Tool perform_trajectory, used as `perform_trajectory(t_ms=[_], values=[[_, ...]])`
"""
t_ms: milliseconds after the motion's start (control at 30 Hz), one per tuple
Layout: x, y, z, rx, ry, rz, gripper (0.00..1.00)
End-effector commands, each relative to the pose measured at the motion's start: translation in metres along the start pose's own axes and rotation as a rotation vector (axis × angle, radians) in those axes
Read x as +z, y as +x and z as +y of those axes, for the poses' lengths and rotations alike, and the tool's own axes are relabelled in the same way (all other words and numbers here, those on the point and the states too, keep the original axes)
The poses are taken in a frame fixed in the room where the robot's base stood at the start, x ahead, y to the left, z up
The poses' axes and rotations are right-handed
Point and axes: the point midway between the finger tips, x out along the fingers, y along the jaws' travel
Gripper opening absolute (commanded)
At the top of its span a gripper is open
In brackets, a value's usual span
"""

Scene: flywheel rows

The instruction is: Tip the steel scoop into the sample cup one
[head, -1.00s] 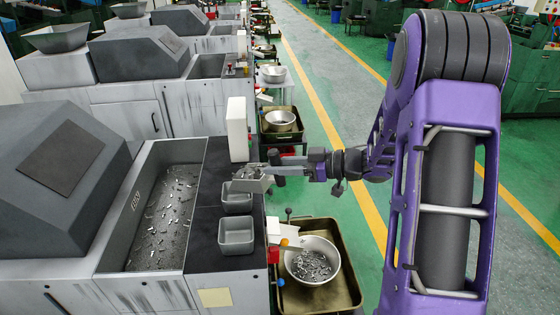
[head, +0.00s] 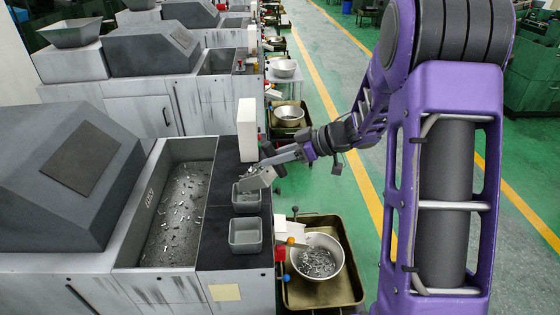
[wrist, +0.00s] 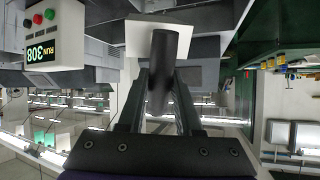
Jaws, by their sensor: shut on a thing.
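My gripper (head: 290,155) is shut on the dark handle (wrist: 165,65) of the steel scoop (head: 259,179), left of my arm in the head view. The scoop's grey pan slants down to the left, just above the far grey cup (head: 247,206). Whether it touches the rim, and what the pan holds, I cannot tell. A second grey cup (head: 245,248) stands nearer on the same dark counter. No label shows which is sample cup one. In the wrist view, my gripper (wrist: 160,88) has the handle between its fingers.
A white box (head: 247,128) stands behind the far cup. An open trough (head: 207,149) with metal bits lies to the left. A metal bowl of parts (head: 335,245) sits in a brown tray (head: 350,294) to the right. Green floor lies beyond.

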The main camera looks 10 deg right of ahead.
Motion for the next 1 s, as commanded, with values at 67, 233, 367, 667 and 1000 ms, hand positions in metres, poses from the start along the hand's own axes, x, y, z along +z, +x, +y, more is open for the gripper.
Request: perform_trajectory(t_ms=[67,233,367,667,1000], values=[[-0.01,0.002,0.001,0.002,-0.003,-0.033,0.0],[-0.022,0.008,0.002,0.003,0.011,-0.119,0.0],[-0.03,0.013,0.003,0.003,0.021,-0.184,0.0],[-0.047,0.028,0.005,0.0,0.045,-0.333,0.0],[-0.064,0.048,0.008,0.001,0.074,-0.502,0.0]])
